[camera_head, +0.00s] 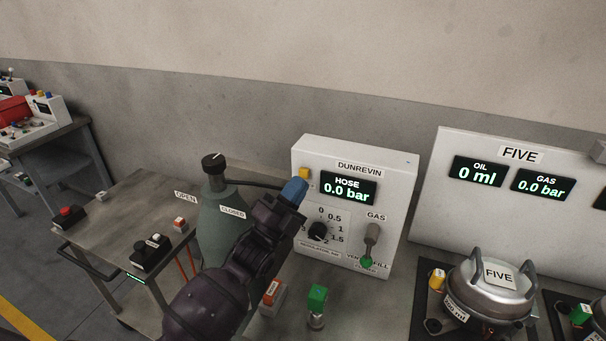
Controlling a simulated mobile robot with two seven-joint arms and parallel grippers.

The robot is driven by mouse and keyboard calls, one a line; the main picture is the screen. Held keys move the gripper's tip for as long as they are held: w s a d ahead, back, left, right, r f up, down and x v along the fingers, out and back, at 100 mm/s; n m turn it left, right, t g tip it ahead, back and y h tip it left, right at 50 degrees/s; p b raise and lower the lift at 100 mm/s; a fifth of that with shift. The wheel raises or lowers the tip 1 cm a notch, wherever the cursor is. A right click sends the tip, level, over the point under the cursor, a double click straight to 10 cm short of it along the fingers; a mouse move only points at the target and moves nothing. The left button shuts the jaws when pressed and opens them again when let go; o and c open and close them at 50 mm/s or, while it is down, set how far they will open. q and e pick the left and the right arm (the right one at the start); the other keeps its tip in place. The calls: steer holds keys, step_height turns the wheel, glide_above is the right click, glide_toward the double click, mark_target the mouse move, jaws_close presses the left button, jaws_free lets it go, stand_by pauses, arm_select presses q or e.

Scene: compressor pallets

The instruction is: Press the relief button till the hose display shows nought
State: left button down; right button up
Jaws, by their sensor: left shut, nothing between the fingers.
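The white DUNREVIN panel (403,165) stands on the bench, with its hose display (348,188) reading 0.0 bar. A yellow button (305,173) sits at the panel's upper left; I take it for the relief button, though no label for it can be read. My left gripper (296,188) is shut and empty, with blue fingertips just below the yellow button in the picture. I cannot tell whether they touch it. My right gripper is not in view.
A gas lever (372,243) and a black dial (318,231) are on the panel. A green gas cylinder (212,220) with a black knob stands behind my arm. The FIVE board (451,141) and a lidded metal pot (487,284) are at right. A side table (120,209) is at left.

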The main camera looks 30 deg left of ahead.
arm_select(q)
steer(key=s+p, duration=0.1)
steer(key=s, duration=0.4)
steer(key=shift+d+p, duration=0.15)
steer(key=shift+p, duration=0.15)
stand_by(0.4)
